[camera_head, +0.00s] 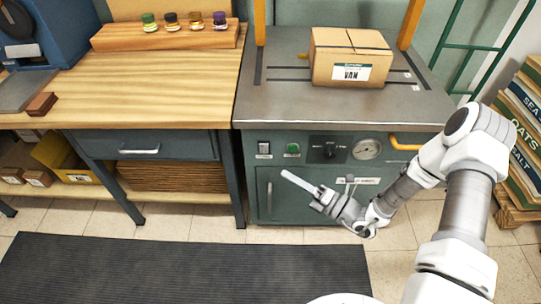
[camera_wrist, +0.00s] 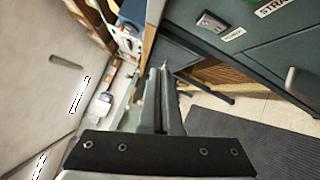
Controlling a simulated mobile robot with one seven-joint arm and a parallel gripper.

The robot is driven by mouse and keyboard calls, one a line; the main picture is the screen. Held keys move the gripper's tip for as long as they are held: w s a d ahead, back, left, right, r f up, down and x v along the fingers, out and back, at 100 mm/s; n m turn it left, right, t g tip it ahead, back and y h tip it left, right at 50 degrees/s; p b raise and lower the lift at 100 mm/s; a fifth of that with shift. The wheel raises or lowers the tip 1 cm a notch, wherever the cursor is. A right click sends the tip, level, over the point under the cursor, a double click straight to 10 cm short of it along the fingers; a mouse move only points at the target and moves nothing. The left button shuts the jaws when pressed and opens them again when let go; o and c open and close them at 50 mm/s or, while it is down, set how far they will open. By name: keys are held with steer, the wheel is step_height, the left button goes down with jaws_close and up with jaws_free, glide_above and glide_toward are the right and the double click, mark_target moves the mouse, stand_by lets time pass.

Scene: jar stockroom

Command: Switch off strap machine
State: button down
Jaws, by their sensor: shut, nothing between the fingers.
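The strap machine (camera_head: 345,120) is a dark green cabinet with a grey metal top. Its front panel carries a small rocker switch (camera_head: 264,150) at the left, a green button (camera_head: 293,149), a black dial (camera_head: 330,150) and a round gauge (camera_head: 367,150). The rocker switch also shows at the top of the wrist view (camera_wrist: 212,23), with a small label beside it; its position is too small to tell. My gripper (camera_head: 285,174) is shut and empty, in front of the cabinet, below and right of the rocker switch. Its fingers (camera_wrist: 160,72) point left in the head view.
A strapped cardboard box (camera_head: 335,65) sits on the machine top between orange posts. A wooden bench (camera_head: 150,75) with a drawer stands at the left. A dark mat (camera_head: 180,265) covers the floor in front. Stacked sacks (camera_head: 525,105) stand at the right.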

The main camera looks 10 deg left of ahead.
step_height(320, 180, down, 6)
steer(key=w+m+t+h, duration=0.1)
steer(key=m+t, duration=0.2)
steer(key=m, duration=0.2)
steer(key=shift+w+d+f+b, duration=0.15)
steer(key=shift+w+d+b, duration=0.15)
steer(key=shift+d+b, duration=0.1)
steer(key=shift+a, duration=0.1)
steer(key=b, duration=0.2)
glide_toward(261, 147)
steer(key=s+a, duration=0.2)
steer(key=a, duration=0.2)
steer(key=w, duration=0.3)
steer(key=w+a+b, duration=0.1)
steer(key=shift+w+a+r, duration=0.1)
steer(key=shift+w+r, duration=0.25)
